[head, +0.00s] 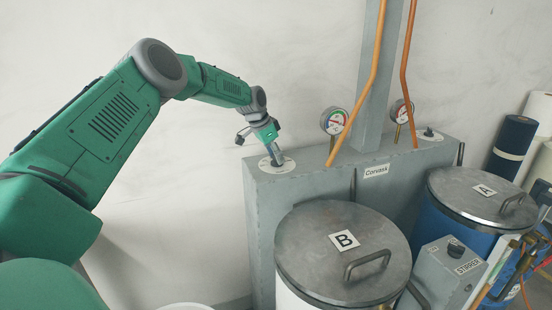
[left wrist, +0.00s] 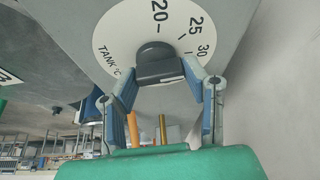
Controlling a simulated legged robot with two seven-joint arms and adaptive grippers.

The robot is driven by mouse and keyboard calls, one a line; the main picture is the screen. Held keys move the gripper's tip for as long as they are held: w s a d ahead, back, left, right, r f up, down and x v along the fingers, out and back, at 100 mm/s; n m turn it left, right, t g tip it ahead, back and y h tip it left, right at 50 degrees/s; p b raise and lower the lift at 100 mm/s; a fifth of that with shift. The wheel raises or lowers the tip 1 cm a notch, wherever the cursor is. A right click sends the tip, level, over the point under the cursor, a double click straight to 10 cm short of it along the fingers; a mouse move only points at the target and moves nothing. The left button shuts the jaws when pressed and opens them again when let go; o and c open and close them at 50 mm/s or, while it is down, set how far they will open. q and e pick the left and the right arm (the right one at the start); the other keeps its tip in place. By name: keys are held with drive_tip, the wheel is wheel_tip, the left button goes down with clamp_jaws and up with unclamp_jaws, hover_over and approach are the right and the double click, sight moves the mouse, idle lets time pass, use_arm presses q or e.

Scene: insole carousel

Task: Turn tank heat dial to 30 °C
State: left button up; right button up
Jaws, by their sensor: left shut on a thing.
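The tank heat dial has a round white plate (head: 270,168) on top of the grey cabinet at its left end. In the left wrist view the plate (left wrist: 118,32) reads TANK °C, with the marks 20, 25 and 30 along its edge. The dark knob (left wrist: 158,62) sits at the middle of the plate. My left gripper (head: 276,158) comes down onto the dial and is shut on the knob, with one finger on each side (left wrist: 160,82). I cannot tell which mark the knob points to. My right gripper is not in view.
Two pressure gauges (head: 334,121) (head: 403,111) and orange pipes (head: 363,92) rise at the cabinet (head: 318,187). A second black knob (head: 428,132) stands at its right end. Lidded drums B (head: 320,262) and A (head: 465,203) and a stirrer box (head: 442,272) stand in front.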

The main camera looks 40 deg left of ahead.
use_arm(q)
drive_tip(key=shift+s+f+m, duration=0.15)
drive_tip(key=shift+f+m, duration=0.25)
drive_tip(key=shift+m, duration=0.1)
drive_tip(key=o, duration=1.1)
drive_tip(key=shift+o, duration=0.2)
drive_tip(key=shift+w+a, duration=0.2)
